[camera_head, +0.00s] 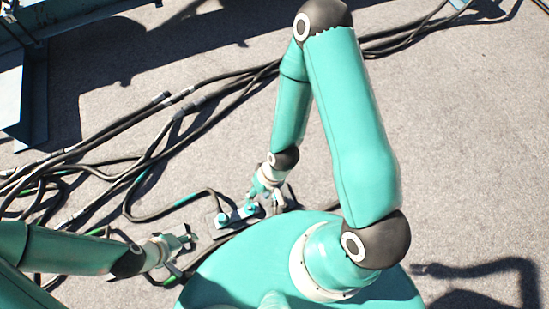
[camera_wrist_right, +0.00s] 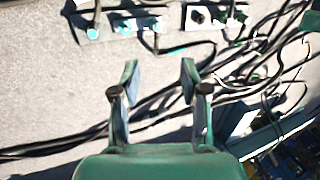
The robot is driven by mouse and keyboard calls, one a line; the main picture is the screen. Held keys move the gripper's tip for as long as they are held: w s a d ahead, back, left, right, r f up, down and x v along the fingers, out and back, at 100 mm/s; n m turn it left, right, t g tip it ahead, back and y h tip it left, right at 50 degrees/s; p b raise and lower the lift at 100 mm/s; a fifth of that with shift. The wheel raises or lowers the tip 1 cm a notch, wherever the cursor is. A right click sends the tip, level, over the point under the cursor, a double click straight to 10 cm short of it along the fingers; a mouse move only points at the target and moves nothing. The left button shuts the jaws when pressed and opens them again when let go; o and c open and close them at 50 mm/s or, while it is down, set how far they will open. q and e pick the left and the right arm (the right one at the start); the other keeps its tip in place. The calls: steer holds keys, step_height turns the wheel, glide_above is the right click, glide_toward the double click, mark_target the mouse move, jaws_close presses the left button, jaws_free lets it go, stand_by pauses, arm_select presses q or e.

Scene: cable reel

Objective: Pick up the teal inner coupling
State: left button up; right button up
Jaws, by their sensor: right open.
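Small teal couplings sit on a grey block (camera_head: 234,219) on the ground in the head view. One teal coupling (camera_head: 222,217) is at the left end and another (camera_head: 252,208) is further right. In the right wrist view teal-ended couplings (camera_wrist_right: 92,33) (camera_wrist_right: 127,26) show at the top; I cannot tell which is the inner one. My right gripper (camera_head: 265,190) is just above and behind the block; in its wrist view the fingers (camera_wrist_right: 160,76) are apart with nothing between them. My left gripper (camera_head: 184,241) is left of the block; its finger gap is unclear.
Dark cables (camera_head: 150,120) run across the ground, several looping near the block. Another grey block (camera_wrist_right: 213,18) with dark fittings stands at the wrist view's top. A blue metal frame (camera_head: 25,85) is at the head view's upper left. Bare ground (camera_head: 460,130) lies right.

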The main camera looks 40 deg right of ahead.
steer(key=shift+o, duration=1.2)
steer(key=shift+f, duration=0.25)
steer(key=shift+o, duration=1.2)
step_height(320, 180, down, 14)
steer(key=n+g+y+b, duration=0.1)
steer(key=n+b, duration=0.8)
steer(key=b, duration=0.4)
steer(key=shift+w+d+n, duration=0.2)
steer(key=shift+w+n, duration=0.2)
steer(key=n+h+b, duration=0.5)
steer(key=n+b, duration=1.4)
steer(key=n, duration=0.1)
glide_above(276, 197)
step_height(276, 197, down, 25)
steer(key=f+b, duration=0.1)
steer(key=f, duration=0.2)
steer(key=f+b, duration=0.2)
steer(key=f, duration=0.1)
steer(key=f+b, duration=0.1)
steer(key=f, duration=0.2)
steer(key=shift+w+d+f, duration=0.1)
steer(key=shift+w+f, duration=0.15)
steer(key=shift+f, duration=0.15)
steer(key=shift+s+f+b, duration=0.15)
steer(key=shift+f+b, duration=1.4)
steer(key=shift+f, duration=1.55)
